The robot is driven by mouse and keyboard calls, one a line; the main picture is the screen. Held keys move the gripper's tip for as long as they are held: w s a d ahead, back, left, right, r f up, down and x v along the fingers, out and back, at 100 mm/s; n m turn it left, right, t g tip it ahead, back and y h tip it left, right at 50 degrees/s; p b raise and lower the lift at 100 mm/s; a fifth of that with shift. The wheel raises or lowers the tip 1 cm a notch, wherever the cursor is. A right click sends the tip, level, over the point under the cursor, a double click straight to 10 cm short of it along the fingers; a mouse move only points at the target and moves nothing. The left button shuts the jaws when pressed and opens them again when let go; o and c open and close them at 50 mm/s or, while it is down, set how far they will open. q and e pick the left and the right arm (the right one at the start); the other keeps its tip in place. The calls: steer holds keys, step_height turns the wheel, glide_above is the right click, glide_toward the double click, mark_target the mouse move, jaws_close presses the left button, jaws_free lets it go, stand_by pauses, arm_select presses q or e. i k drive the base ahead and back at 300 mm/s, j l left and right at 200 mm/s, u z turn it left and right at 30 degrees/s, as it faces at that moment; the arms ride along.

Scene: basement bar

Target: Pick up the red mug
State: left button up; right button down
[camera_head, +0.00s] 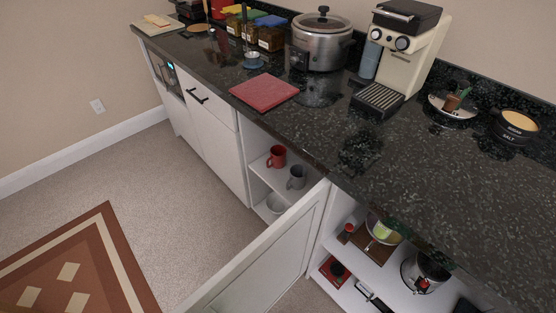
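The red mug (276,156) stands upright on a white shelf inside the open lower cabinet, under the dark counter. A grey mug (296,177) stands just to its right on the same shelf (264,175). A white bowl-like item (276,203) sits on the level below, partly hidden by the open door. Neither of my grippers shows in the head view, so I cannot see where they are relative to the mug.
An open white cabinet door (268,262) juts out right of the mugs. The speckled counter (330,140) overhangs them and bears a red board (264,91), a cooker (320,42) and a coffee machine (402,55). The carpet (190,215) in front is clear.

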mark_target(278, 153)
steer(key=j+z, duration=0.25)
steer(key=j, duration=0.15)
steer(key=k+j+z, duration=0.25)
steer(key=j+z, duration=0.25)
steer(key=j, duration=0.2)
steer(key=k+j+z, duration=0.2)
steer(key=j, duration=0.15)
steer(key=i+j+z, duration=0.2)
steer(key=j+z, duration=0.15)
steer(key=j, duration=0.15)
steer(key=i+j+z, duration=0.1)
steer(key=j+z, duration=0.25)
steer(key=j, duration=0.15)
steer(key=i+j+z, duration=0.1)
steer(key=j+z, duration=0.25)
steer(key=j, duration=0.25)
steer(key=i+j+z, duration=0.5)
steer(key=j, duration=0.4)
steer(key=k+z, duration=0.05)
